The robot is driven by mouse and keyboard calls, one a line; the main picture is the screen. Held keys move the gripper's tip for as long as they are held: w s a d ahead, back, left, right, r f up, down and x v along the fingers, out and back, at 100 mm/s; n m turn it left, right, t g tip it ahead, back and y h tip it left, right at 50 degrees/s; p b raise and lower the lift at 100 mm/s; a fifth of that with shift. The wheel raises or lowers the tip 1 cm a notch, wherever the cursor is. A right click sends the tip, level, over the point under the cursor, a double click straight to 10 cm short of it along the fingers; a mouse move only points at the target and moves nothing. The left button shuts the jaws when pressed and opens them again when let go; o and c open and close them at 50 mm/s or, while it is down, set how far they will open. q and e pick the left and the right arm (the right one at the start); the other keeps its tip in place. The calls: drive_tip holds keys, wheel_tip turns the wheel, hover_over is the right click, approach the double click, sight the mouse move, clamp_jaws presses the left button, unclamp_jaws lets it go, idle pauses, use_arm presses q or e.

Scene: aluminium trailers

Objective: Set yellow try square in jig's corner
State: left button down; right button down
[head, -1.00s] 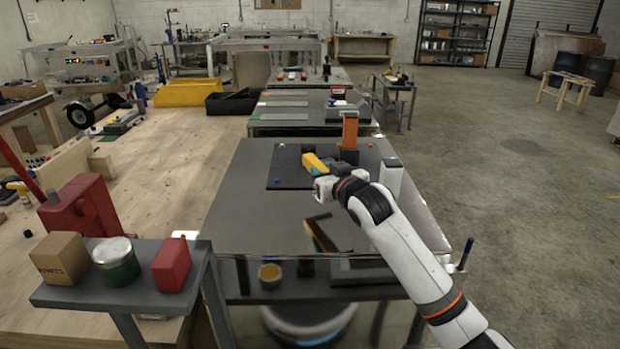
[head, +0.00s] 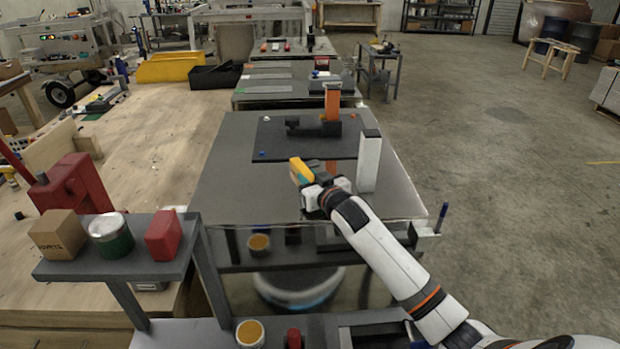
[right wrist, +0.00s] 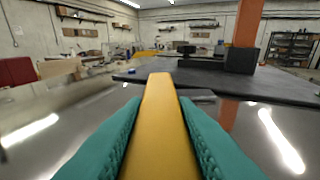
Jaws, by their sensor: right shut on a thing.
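My right gripper (head: 304,176) is shut on the yellow try square (head: 299,169) and holds it in front of the dark plate's near edge. In the right wrist view, the try square's yellow bar (right wrist: 160,120) stands between the teal finger pads and points away toward the plate. The rest of the square is hard to make out. The jig seems to be the dark plate (head: 285,143) on the grey table, with dark blocks (head: 331,129) and an upright orange post (head: 332,101). Which corner is meant cannot be told. My left gripper is not in view.
A white upright block (head: 369,160) stands on the table (head: 225,188) right of the gripper. Small blue and red bits lie near the plate's edges. The table's front left is clear. A side shelf (head: 110,262) holds a box, a tin and a red block.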

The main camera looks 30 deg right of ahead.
drive_tip(key=c, duration=1.2)
unclamp_jaws()
drive_tip(key=shift+o, duration=0.2)
drive_tip(key=shift+s, duration=0.1)
